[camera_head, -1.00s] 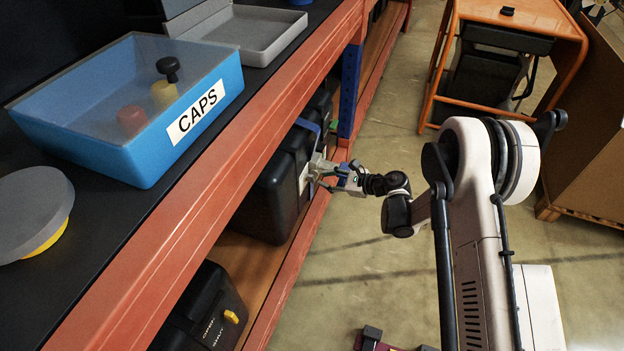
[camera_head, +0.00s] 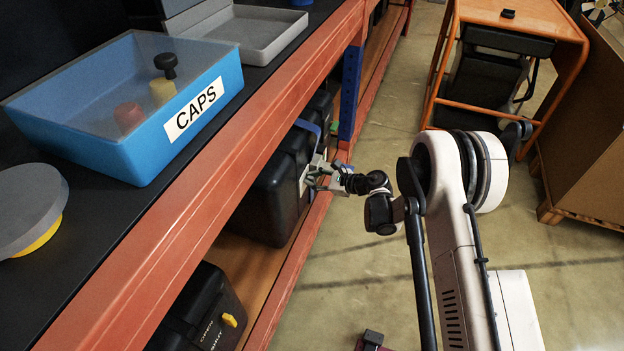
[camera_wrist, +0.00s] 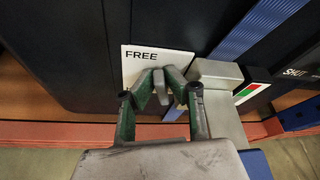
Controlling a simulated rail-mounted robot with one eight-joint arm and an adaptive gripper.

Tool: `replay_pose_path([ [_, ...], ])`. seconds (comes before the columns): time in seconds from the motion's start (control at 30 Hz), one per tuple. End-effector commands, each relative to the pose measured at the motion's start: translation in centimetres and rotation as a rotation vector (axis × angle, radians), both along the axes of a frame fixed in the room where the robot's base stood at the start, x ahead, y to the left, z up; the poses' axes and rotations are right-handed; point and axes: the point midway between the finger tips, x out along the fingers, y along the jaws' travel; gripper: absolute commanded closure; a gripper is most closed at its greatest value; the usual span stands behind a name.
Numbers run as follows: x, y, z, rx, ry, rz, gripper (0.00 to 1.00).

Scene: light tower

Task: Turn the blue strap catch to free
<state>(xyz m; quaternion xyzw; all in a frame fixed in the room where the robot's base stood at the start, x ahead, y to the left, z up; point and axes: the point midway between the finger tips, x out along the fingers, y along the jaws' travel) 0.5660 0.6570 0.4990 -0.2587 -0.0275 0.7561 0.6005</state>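The catch has a white plate marked FREE (camera_wrist: 141,58) on the side of a black case (camera_head: 276,196) on the lower shelf. A slim grey tab (camera_wrist: 160,87) stands in front of this plate. A blue strap (camera_wrist: 258,28) runs to its right in the wrist view. My gripper (camera_wrist: 161,77) is at the catch, with one green-grey fingertip on each side of the tab. I cannot tell whether they press on it. In the head view my gripper (camera_head: 314,177) is at the case's front face. The fingers hide part of the plate.
A grey block (camera_wrist: 216,75) and a red, white and green label (camera_wrist: 250,90) sit right of my fingers, near a SHUT label (camera_wrist: 298,72). The orange shelf beam (camera_head: 215,170) overhangs the case. A second black case (camera_head: 198,310) stands nearer.

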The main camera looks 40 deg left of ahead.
Motion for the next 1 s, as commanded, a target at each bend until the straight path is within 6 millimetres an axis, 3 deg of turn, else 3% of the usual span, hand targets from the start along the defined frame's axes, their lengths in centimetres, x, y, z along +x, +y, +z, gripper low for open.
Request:
replay_pose_path([
  [0.63, 0.37, 0.10, 0.13, -0.037, 0.120, 0.000, 1.00],
  [0.67, 0.37, 0.10, 0.13, -0.037, 0.120, 0.000, 0.89],
  [0.7, 0.37, 0.10, 0.13, -0.037, 0.120, 0.000, 0.83],
  [1.0, 0.42, -0.04, 0.18, -0.037, 0.120, 0.000, 0.83],
])
